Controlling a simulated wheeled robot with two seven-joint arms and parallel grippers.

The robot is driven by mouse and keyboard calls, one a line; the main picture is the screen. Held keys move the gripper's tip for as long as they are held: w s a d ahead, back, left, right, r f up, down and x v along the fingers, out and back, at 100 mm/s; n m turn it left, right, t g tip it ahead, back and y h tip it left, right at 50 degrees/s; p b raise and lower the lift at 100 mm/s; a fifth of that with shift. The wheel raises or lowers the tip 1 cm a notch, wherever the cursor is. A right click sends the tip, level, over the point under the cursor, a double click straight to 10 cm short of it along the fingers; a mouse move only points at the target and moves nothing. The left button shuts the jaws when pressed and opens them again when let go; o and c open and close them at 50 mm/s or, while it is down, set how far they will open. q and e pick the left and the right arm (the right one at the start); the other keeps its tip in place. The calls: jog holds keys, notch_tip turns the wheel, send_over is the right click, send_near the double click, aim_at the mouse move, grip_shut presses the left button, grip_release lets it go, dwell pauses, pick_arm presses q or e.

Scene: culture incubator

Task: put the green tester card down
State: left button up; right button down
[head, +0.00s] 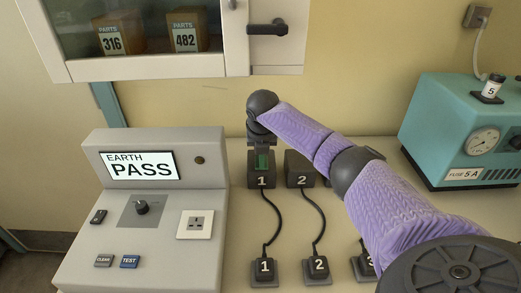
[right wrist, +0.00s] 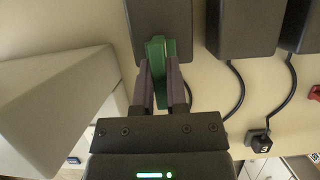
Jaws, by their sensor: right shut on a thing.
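The green tester card (right wrist: 160,62) is between the fingers of my right gripper (right wrist: 162,75), which is shut on it. In the right wrist view the card stands on edge, its far end over a dark block. In the head view a bit of the green card (head: 262,160) shows at the top of the dark block marked 1 (head: 262,181). My right gripper (head: 262,148) is just above that block. I cannot tell whether the card touches the block. My left gripper is not in view.
A grey tester console (head: 80,222) with a screen reading "EARTH PASS" (head: 140,165) stands at left. Block 2 (head: 300,169) is right of block 1, with cables running to numbered plugs (head: 265,267) in front. A teal machine (head: 462,125) stands at right, a wall cabinet (head: 150,68) above.

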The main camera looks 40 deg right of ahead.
jog(key=w+d+b, duration=0.1)
jog(key=w+d+f+b, duration=0.1)
jog(key=w+b, duration=0.1)
jog(key=shift+d+f, duration=0.1)
jog(key=shift+d, duration=0.05)
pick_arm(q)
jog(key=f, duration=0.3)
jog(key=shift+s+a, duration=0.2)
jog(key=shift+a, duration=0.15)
pick_arm(e)
jog(key=shift+s+f, duration=0.1)
jog(key=shift+s, duration=0.05)
jog(key=c, duration=1.1)
grip_release()
jog(key=shift+f, duration=0.2)
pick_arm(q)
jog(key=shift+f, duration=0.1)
pick_arm(e)
jog(key=o, duration=0.4)
jog(key=shift+o, duration=0.2)
